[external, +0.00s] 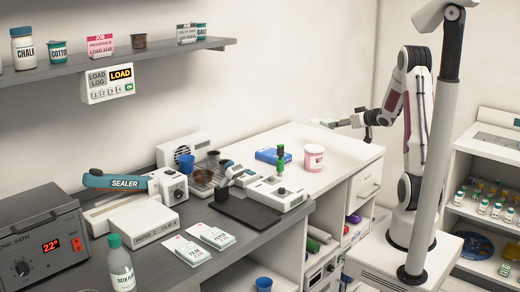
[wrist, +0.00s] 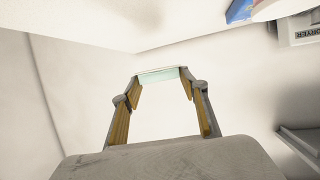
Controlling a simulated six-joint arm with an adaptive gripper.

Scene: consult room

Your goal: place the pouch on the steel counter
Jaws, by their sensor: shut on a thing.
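My gripper (external: 350,122) is above the far right end of the white worktop, near the back wall. In the wrist view its fingers (wrist: 163,88) are shut on a thin pale white and green item, which looks like the pouch (wrist: 158,75). In the external view the pouch is a small white shape at the fingertips, clear of the worktop; its print cannot be read. The dark grey counter (external: 220,262), which may be the steel counter, is at the left and front. Two similar white and green packets (external: 187,250) lie flat on it.
The white worktop (external: 335,143) carries a pink-labelled tub (external: 313,158), a blue box (external: 272,155) and a white device with a green-topped part (external: 278,190). A sealer (external: 125,184), a bottle (external: 121,265) and a red-display unit (external: 42,240) crowd the grey counter. A shelf (external: 130,60) overhangs it.

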